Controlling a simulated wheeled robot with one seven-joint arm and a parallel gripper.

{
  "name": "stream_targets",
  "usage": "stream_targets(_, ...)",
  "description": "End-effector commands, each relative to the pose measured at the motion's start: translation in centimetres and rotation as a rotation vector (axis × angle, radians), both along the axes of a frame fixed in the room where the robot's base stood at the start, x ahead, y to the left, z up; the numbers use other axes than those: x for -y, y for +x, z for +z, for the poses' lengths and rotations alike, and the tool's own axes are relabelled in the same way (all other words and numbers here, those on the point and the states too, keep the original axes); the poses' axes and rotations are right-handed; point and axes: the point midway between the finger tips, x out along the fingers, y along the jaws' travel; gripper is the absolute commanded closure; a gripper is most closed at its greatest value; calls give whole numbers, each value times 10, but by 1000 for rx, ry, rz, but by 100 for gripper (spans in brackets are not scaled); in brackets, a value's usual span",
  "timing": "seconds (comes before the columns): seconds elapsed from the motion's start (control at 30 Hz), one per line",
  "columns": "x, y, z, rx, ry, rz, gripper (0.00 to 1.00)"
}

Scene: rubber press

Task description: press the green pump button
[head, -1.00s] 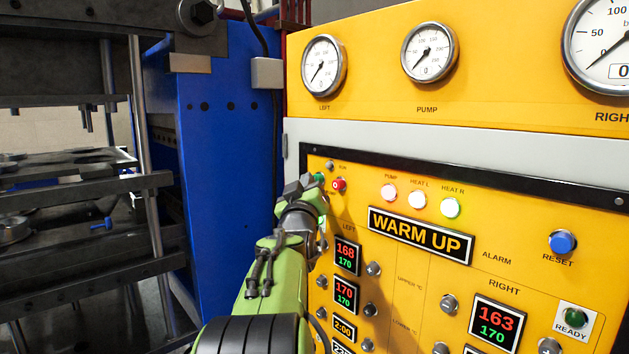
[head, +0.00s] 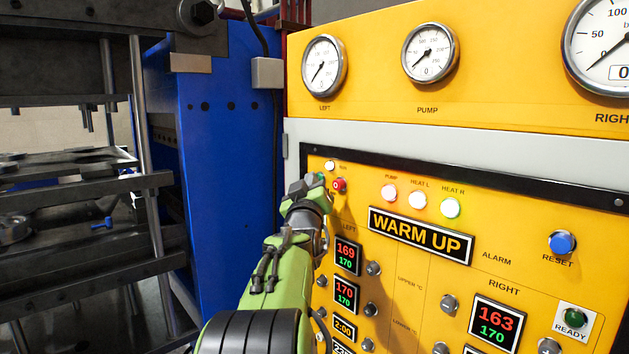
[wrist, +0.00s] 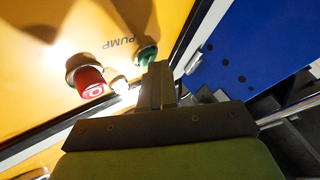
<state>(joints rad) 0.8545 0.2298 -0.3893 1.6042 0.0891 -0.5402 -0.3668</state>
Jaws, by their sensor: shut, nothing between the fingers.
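The green pump button (wrist: 147,55) is on the yellow panel in the wrist view, close to the PUMP label. In the head view only a sliver of the green button (head: 321,177) shows beside my gripper (head: 309,185). In the wrist view my gripper (wrist: 157,75) is shut and empty, its fingertips at the lower right edge of the green button. I cannot tell whether they touch it. The red button (wrist: 88,82) sits to the left of the green one; it also shows in the head view (head: 339,185). A small lit lamp (wrist: 120,85) is between them.
The panel has several knobs, displays and lamps, with a WARM UP sign (head: 420,235) and a blue reset button (head: 562,242). A blue press frame (head: 230,170) stands to the left. The panel's dark border (head: 480,172) runs above the controls.

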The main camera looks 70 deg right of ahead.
Motion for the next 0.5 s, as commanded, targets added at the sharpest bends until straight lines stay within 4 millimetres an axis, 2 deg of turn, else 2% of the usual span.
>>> stream_targets(0.5,-2,0,-1,-1,1,-3,100)
